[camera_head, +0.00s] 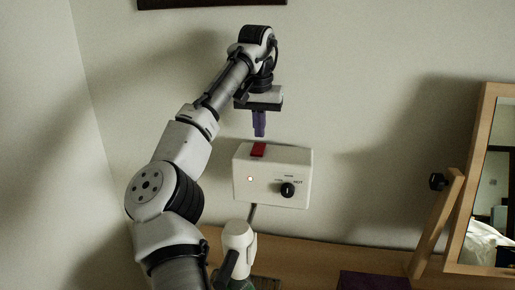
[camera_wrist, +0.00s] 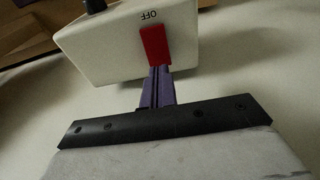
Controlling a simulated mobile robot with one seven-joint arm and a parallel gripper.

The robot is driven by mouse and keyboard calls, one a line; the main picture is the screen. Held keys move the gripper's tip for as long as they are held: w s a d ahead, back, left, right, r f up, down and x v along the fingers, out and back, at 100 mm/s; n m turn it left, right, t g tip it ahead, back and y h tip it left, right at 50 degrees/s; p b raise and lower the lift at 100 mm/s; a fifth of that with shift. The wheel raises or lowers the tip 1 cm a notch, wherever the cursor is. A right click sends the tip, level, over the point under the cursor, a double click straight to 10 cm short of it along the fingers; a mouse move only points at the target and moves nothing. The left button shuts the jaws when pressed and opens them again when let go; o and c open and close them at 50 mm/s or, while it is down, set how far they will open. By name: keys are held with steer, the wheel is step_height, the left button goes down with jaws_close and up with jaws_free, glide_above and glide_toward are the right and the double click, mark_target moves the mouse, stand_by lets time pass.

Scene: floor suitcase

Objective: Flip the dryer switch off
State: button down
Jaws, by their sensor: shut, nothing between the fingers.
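The dryer unit is a white box (camera_head: 243,190) on the wall, with a black knob and a small lit orange light on its front. Its red rocker switch (camera_head: 258,150) is on the top face. In the wrist view the red switch (camera_wrist: 155,45) shows beside the printed word OFF. My gripper (camera_head: 259,134) points down just above the switch, with its purple fingers together and empty. In the wrist view the fingertips (camera_wrist: 160,70) appear at the near end of the switch; I cannot tell whether they touch it.
A wooden-framed mirror (camera_head: 481,180) stands at the right on a wooden surface (camera_head: 310,254). A dark purple item (camera_head: 372,281) lies at the front. The wall around the box is clear.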

mark_target(259, 145)
steer(key=shift+f+b, duration=0.65)
steer(key=shift+f, duration=0.65)
stand_by(0.4)
steer(key=shift+r, duration=0.1)
step_height(259, 145, up, 2)
steer(key=p, duration=0.3)
steer(key=shift+r, duration=2.45)
